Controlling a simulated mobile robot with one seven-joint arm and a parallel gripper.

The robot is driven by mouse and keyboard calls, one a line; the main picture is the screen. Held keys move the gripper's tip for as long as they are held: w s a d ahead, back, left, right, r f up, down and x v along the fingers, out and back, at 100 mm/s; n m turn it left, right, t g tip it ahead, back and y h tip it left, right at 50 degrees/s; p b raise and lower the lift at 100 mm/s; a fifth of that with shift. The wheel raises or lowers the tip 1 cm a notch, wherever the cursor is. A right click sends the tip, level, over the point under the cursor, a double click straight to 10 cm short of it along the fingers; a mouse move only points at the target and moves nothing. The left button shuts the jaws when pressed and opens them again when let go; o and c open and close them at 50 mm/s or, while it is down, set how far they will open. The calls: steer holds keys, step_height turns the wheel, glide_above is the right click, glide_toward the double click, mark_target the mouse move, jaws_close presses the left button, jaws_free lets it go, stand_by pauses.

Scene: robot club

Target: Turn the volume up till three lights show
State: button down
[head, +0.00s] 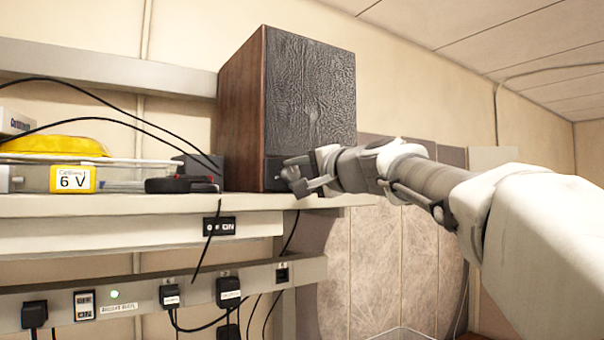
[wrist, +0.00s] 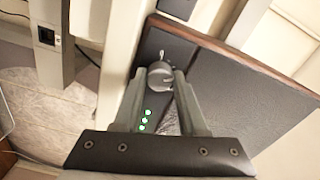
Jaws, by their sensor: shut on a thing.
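The speaker (head: 315,95) is a tall box with wood sides and a black textured front, standing on the shelf. It also shows tilted in the wrist view (wrist: 250,88). Its round grey volume knob (wrist: 160,72) is on the dark panel low on the front. My gripper (head: 297,178) is at that lower front; in the wrist view my gripper's fingers (wrist: 161,77) are shut on the knob, one on each side. A short row of small lights (wrist: 145,120) shows beside the left finger; three appear lit, white-green. The head view hides the knob behind my gripper.
The shelf (head: 120,206) holds a clear box with a yellow 6 V label (head: 73,179) and black cables left of the speaker. A power strip with plugs (head: 228,290) runs below. A round pale panel (head: 375,260) stands behind my arm.

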steer(key=shift+m, duration=0.7)
steer(key=shift+c, duration=2.3)
jaws_free()
steer(key=shift+f, duration=0.1)
